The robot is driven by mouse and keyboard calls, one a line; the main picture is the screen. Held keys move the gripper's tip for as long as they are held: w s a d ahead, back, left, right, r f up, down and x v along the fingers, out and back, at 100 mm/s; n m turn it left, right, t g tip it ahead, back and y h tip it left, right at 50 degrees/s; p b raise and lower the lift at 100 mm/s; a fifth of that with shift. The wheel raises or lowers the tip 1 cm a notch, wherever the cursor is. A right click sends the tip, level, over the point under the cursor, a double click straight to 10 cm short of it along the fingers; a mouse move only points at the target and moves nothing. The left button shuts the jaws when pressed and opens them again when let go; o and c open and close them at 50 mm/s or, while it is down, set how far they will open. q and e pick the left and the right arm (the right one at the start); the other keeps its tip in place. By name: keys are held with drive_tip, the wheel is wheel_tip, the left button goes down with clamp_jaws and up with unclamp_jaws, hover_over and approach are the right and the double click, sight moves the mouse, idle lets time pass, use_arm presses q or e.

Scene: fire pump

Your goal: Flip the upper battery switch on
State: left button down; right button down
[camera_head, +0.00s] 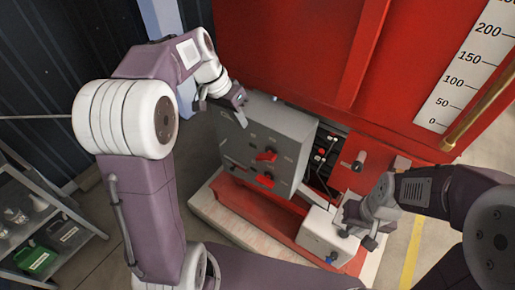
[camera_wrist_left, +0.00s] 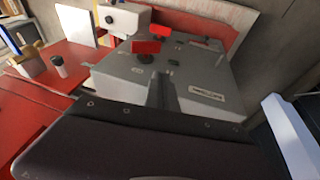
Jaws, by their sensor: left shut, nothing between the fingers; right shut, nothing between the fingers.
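A grey switch box (camera_head: 290,125) stands at the red pump unit. Its front carries two red battery switches, the upper one (camera_head: 266,155) and the lower one (camera_head: 265,180). Both handles look roughly sideways; their exact setting is too small to tell. My left gripper (camera_head: 240,105) is shut and empty at the box's upper left edge, above and left of the upper switch; I cannot tell if it touches. In the left wrist view its fingers (camera_wrist_left: 162,92) lie over the grey face, apart from both red handles. My right gripper (camera_head: 357,235) is shut and empty, by a white box at lower right.
The red pump housing (camera_head: 290,45) rises behind the grey box. A white box (camera_head: 322,235) sits in front on the red frame. A metal shelf (camera_head: 50,225) with a green canister (camera_head: 36,260) stands at left. Open floor lies between shelf and pump base.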

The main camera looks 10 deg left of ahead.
use_arm(q)
approach(261, 154)
drive_tip(key=w+x, duration=0.1)
drive_tip(key=x, duration=0.4)
drive_tip(key=shift+s+d+f, duration=0.15)
drive_tip(key=shift+s+f, duration=0.2)
drive_tip(key=shift+f, duration=0.2)
drive_tip(key=shift+f+h+b, duration=0.15)
drive_tip(key=shift+h+b, duration=0.2)
drive_tip(key=shift+h, duration=0.05)
drive_tip(key=shift+w+a+f+h+b, duration=0.1)
drive_tip(key=shift+a+f+h+b, duration=0.15)
drive_tip(key=shift+h+b, duration=0.3)
